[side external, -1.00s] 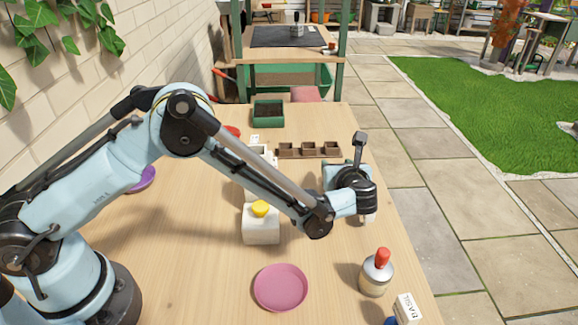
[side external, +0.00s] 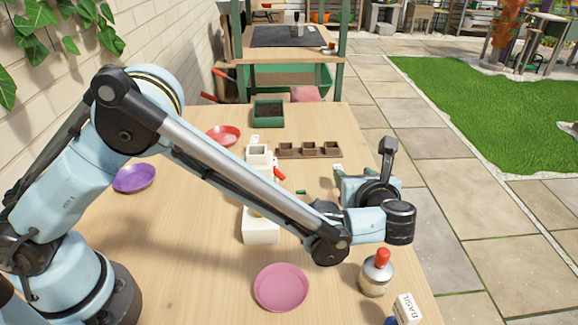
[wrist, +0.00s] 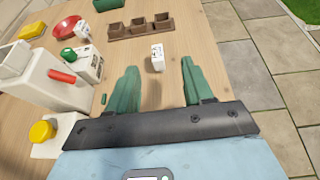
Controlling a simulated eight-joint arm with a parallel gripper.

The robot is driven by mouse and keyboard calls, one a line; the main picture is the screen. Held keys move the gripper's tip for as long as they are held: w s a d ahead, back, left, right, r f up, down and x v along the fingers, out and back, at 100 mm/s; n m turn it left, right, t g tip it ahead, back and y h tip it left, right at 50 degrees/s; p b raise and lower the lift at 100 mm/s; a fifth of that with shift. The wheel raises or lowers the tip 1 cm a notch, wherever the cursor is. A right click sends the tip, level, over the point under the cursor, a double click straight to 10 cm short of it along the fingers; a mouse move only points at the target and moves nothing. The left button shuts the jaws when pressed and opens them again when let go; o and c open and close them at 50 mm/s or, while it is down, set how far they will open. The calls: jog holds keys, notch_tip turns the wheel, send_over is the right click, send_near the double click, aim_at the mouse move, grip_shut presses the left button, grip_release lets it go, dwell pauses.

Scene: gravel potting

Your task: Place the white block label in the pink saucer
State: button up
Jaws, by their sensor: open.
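A small white block label (wrist: 157,57) with dark markings stands on the table ahead of my gripper in the wrist view. Its top shows in the side view (side external: 338,168), just beyond my gripper. My gripper (wrist: 159,70) is open, with its two green fingers apart and nothing between them. The block lies just past the fingertips, roughly in line with the gap. In the side view the fingers are largely hidden by my wrist. The pink saucer (side external: 281,303) is empty on the near part of the table, outside the wrist view.
Three brown pots (side external: 309,149) are behind. A red-topped bottle (side external: 376,275) and a BASIL label (side external: 405,308) stand near the right edge. A purple saucer (side external: 134,178) is left.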

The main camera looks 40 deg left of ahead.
dwell(0.4)
jog(key=w+a+g+h, duration=0.1)
jog(key=w+a+g, duration=0.1)
jog(key=w+a+f+g+h, duration=0.1)
jog(key=w+a+g+h, duration=0.1)
jog(key=g, duration=0.1)
jog(key=shift+w+a+g, duration=0.25)
jog(key=shift+a+g, duration=0.05)
jog(key=a+g+h, duration=0.1)
jog(key=w+a+r+g+h, duration=0.1)
jog(key=h, duration=0.1)
jog(key=shift+w+r, duration=0.1)
jog(key=shift+r, duration=0.2)
jog(key=r+h, duration=0.1)
jog(key=a+r+g+h, duration=0.1)
jog(key=r+h, duration=0.1)
jog(key=shift+w+a+r+g+h, duration=0.25)
jog(key=shift+r+g+h, duration=0.05)
jog(key=shift+r+h, duration=0.1)
notch_tip(320, 180, down, 7)
jog(key=shift+d+r, duration=0.1)
jog(key=shift+r, duration=0.1)
jog(key=shift+s+d+f, duration=0.1)
jog(key=shift+d+f, duration=0.05)
jog(key=shift+f, duration=1.2)
jog(key=shift+d+f, duration=0.1)
jog(key=shift+f, duration=1.2)
jog(key=shift+c, duration=0.3)
grip_shut()
